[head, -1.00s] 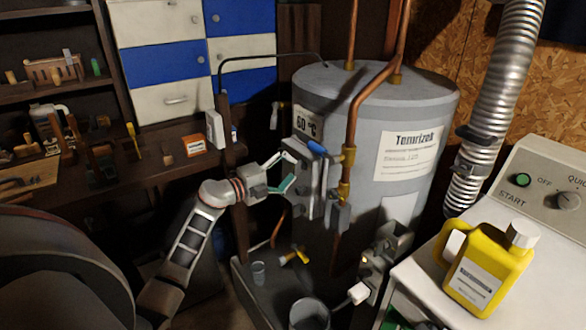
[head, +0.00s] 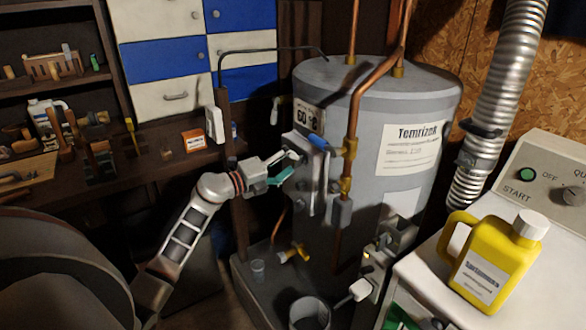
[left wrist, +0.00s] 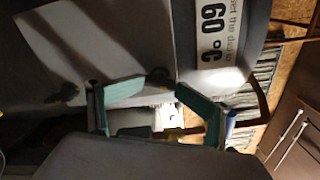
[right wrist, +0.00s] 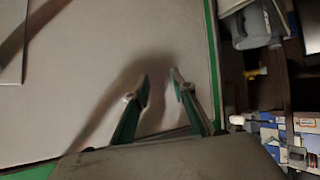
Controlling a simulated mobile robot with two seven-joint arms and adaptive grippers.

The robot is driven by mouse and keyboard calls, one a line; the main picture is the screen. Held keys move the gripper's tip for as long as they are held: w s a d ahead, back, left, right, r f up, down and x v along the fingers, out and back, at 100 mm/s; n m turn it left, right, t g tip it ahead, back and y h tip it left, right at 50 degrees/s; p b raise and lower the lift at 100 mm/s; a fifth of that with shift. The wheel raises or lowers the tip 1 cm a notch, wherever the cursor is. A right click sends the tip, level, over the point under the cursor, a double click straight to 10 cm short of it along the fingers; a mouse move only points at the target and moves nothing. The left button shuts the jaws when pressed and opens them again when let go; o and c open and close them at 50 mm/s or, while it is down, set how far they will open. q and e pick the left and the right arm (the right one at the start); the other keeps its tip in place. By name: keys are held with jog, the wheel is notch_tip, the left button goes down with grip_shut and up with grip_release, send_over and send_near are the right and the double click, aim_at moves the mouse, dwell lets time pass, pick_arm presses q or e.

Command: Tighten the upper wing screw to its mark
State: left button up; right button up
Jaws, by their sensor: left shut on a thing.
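My left gripper (head: 290,166) is at the metal cover plate (left wrist: 105,40) on the grey tank (head: 350,100), just below the "60 °C" label (left wrist: 212,30). In the left wrist view, its green-padded fingertips (left wrist: 160,86) are on either side of the small dark upper wing screw (left wrist: 160,75) and shut on it. A second, lower wing screw (left wrist: 68,92) shows at the left of that view, apart from the fingers. The mark cannot be made out. My right gripper (right wrist: 160,77) is open and empty over a pale flat surface; it is not in the head view.
A blue-handled lever (head: 318,143) and copper pipe (head: 353,110) are close right of the left gripper. A dark post (head: 226,130) with a white box (head: 214,124) stands behind the wrist. A yellow jug (head: 488,262) stands on a white machine (head: 425,265) at the right.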

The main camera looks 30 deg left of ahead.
pick_arm(q)
jog(key=shift+w+d+r+m, duration=0.1)
jog(key=shift+d+r+m, duration=0.1)
jog(key=shift+r+m, duration=0.1)
pick_arm(e)
jog(key=shift+f, duration=0.25)
pick_arm(q)
jog(key=shift+f, duration=0.1)
jog(key=shift+f+m+b, duration=0.2)
jog(key=shift+m+b, duration=0.55)
jog(key=shift+m, duration=0.05)
jog(key=shift+m+b, duration=0.5)
jog(key=shift+m, duration=0.3)
jog(key=shift+r+m, duration=0.15)
jog(key=shift+m, duration=0.25)
pick_arm(e)
jog(key=f, duration=0.1)
jog(key=s+f, duration=0.1)
jog(key=f, duration=0.1)
jog(key=shift+f, duration=0.3)
pick_arm(q)
jog(key=shift+r, duration=0.1)
